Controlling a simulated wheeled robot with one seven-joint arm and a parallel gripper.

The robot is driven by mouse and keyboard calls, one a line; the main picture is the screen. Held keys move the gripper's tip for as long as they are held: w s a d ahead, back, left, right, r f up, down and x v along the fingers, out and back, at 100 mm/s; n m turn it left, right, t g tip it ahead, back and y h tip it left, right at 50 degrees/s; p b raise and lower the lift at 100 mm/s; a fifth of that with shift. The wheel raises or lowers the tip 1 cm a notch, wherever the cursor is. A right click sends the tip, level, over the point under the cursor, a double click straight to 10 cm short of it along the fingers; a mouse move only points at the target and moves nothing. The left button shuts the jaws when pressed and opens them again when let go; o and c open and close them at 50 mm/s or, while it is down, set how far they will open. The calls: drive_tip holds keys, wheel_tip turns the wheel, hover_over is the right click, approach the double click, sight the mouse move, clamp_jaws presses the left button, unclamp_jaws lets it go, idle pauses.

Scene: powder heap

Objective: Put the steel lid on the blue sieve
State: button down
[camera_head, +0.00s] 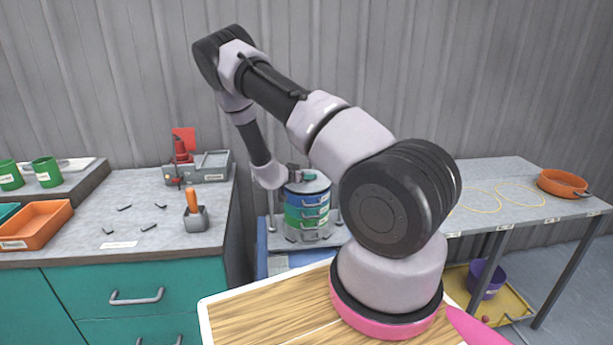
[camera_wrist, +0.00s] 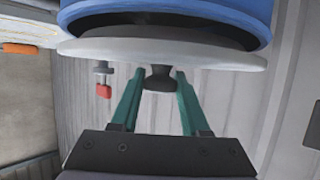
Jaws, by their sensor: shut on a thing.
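The blue sieve (camera_head: 308,200) is the top ring of a stack of sieves behind my arm in the head view. In the wrist view its blue rim (camera_wrist: 225,14) fills the top, with part of its dark opening showing. The steel lid (camera_wrist: 210,53) is a pale grey disc with a dark knob (camera_wrist: 160,78). My gripper (camera_wrist: 160,74) is shut on the knob, with one teal finger on each side. The lid is close in front of the sieve's opening, and a dark gap shows between them. In the head view my gripper (camera_head: 308,174) is just above the stack, partly hidden.
A green sieve (camera_head: 306,212) is below the blue one. On the left, a counter (camera_head: 130,235) holds an orange tray (camera_head: 35,224), a grey pot with an orange handle (camera_head: 195,215) and a grey and red device (camera_head: 200,167). On the right, a table (camera_head: 510,175) holds an orange sieve (camera_head: 563,184).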

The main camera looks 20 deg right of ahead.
drive_tip(key=shift+f, duration=0.55)
drive_tip(key=c, duration=0.7)
unclamp_jaws()
drive_tip(key=shift+a, duration=0.1)
drive_tip(key=shift+v, duration=5.45)
